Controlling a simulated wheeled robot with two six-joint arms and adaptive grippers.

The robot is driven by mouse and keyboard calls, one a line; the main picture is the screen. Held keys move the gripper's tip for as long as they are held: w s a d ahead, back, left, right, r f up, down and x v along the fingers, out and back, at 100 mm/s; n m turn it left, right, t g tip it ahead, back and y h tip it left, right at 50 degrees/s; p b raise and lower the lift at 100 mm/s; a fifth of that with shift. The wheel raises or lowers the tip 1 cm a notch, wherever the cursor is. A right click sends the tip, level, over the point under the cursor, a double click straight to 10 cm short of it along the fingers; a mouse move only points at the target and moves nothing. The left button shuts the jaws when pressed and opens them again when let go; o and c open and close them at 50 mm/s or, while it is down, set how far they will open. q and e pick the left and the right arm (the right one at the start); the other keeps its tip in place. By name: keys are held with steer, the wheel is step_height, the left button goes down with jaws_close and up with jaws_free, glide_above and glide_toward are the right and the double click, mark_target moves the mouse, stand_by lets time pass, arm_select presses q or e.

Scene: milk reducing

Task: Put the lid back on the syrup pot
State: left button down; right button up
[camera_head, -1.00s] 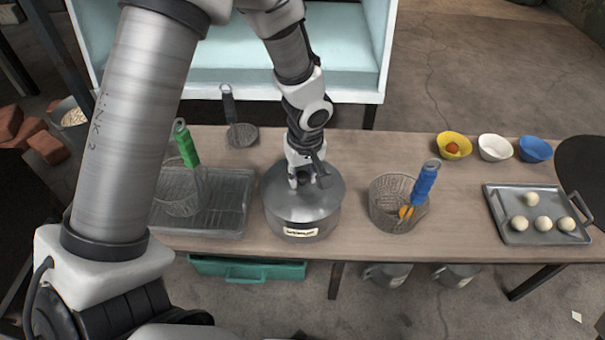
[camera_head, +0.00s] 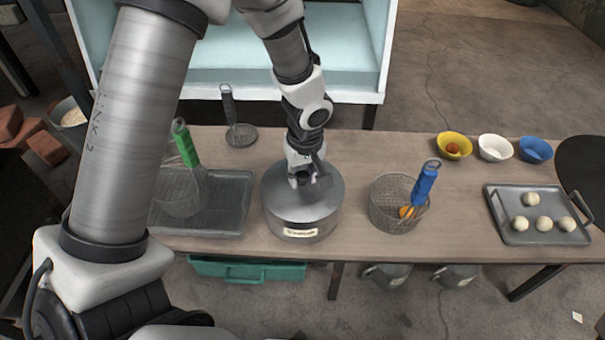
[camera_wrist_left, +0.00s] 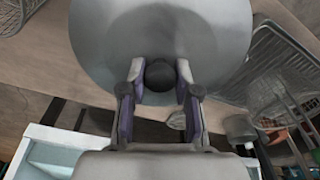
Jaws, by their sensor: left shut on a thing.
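The syrup pot (camera_head: 302,228) is a grey metal pot with a pale label on its front, standing on the table left of centre. Its lid (camera_head: 318,194) is a grey metal disc with a dark knob, lying over the pot's top; it also fills the upper part of the left wrist view (camera_wrist_left: 160,30). My left gripper (camera_head: 303,180) is above the lid, with its fingers shut on the lid's black knob (camera_wrist_left: 160,76). I cannot tell whether the lid is fully seated on the rim. My right gripper does not show.
A grey tray (camera_head: 236,205) and a green-handled whisk (camera_head: 186,145) lie left. Bowls and a tray of dough balls (camera_head: 500,222) are farther right. A strainer (camera_head: 241,134) lies behind.

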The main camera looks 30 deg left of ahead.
arm_select(q)
steer(key=shift+f+b, duration=0.2)
steer(key=shift+b, duration=0.3)
stand_by(0.9)
stand_by(0.4)
steer(key=c, duration=0.8)
jaws_free()
steer(key=shift+o, duration=0.2)
steer(key=o, duration=0.5)
steer(key=shift+r, duration=0.1)
steer(key=shift+r+p, duration=2.95)
steer(key=shift+r, duration=0.55)
